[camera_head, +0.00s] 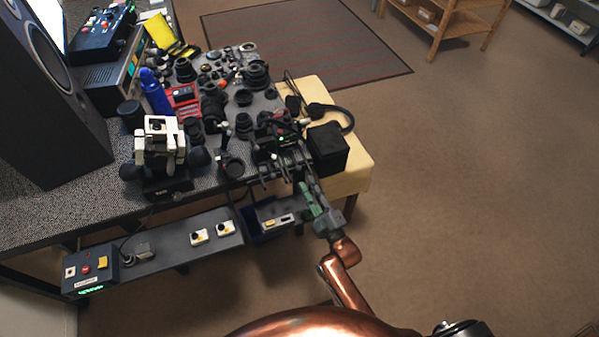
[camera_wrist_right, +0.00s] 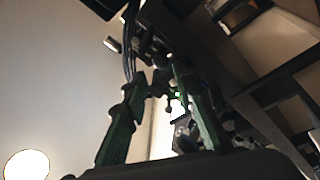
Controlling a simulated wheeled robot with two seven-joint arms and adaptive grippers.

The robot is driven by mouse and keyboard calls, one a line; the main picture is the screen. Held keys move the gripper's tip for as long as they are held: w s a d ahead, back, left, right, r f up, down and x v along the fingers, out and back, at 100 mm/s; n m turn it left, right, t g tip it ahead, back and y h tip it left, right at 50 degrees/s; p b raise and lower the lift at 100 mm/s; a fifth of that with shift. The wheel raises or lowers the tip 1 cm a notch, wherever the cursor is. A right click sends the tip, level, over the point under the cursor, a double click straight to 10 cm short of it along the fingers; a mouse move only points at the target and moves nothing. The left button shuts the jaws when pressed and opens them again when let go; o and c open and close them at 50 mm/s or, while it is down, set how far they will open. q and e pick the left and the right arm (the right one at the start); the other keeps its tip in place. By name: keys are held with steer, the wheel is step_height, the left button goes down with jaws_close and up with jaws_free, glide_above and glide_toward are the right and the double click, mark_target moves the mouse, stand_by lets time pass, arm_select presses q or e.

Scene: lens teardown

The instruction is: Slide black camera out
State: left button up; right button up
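A dark device with a small green light (camera_head: 277,137) sits at the right edge of the workbench, among black clamps and rods; it may be the black camera, but I cannot tell for sure. My right gripper (camera_head: 308,186) has green fingers and reaches up from below, just in front of this rig. In the right wrist view its two fingers (camera_wrist_right: 158,80) stand apart, with dark parts and a small green glow beyond them. I see nothing clearly held, and contact with the rig cannot be made out. My left gripper is not in view.
A black box (camera_head: 327,148) and a looped black cable lie on a cream-topped stool (camera_head: 352,174) right of the rig. Several lenses crowd the bench (camera_head: 75,218). A white-and-black fixture (camera_head: 161,146) stands left. A lower shelf (camera_head: 182,245) holds switches. Floor at right is clear.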

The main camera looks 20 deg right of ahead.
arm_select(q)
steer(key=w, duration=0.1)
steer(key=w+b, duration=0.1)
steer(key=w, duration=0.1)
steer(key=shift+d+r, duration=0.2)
arm_select(e)
steer(key=x, duration=0.6)
steer(key=shift+f, duration=0.1)
jaws_close()
